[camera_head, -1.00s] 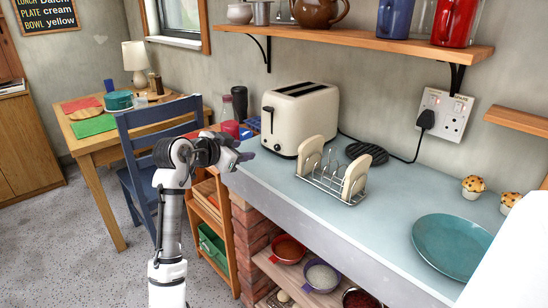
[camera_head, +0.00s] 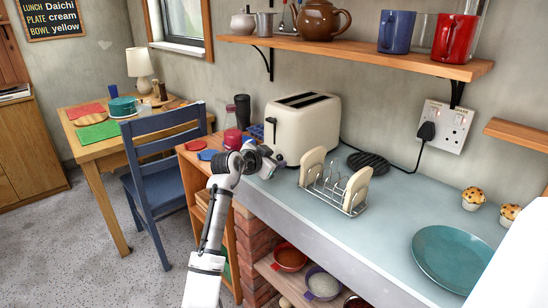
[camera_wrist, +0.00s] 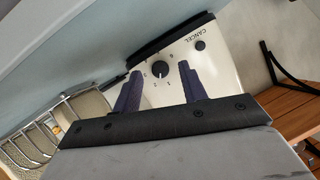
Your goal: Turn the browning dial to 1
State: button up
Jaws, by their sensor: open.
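The cream toaster (camera_head: 312,132) stands on the pale blue counter, with two slots on top. In the wrist view its end face (camera_wrist: 205,66) shows a round black browning dial (camera_wrist: 159,69) ringed by small numbers, with a 1 near its lower right. The dial's pointer is too small to read surely. My gripper (camera_head: 272,160) is at the toaster's end face, which hides the dial in the head view. In the wrist view my gripper (camera_wrist: 160,73) is open, with one dark finger on each side of the dial. Contact cannot be told.
A black CANCEL button (camera_wrist: 200,45) is near the dial. A wire toast rack (camera_head: 335,188) with bread stands in front of the toaster. A teal plate (camera_head: 455,258) and muffins are at the right. A blue chair (camera_head: 165,180) is at the left.

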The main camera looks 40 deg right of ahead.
jog(key=shift+d, duration=0.15)
jog(key=shift+c, duration=0.2)
grip_shut()
jog(key=shift+w, duration=0.1)
jog(key=shift+r+n+g+p, duration=0.15)
jog(key=shift+n+g+p, duration=0.35)
jog(key=shift+n+p, duration=0.35)
jog(key=shift+w+n+g+p, duration=0.25)
jog(key=shift+n+g+p, duration=0.65)
jog(key=shift+n+p, duration=0.2)
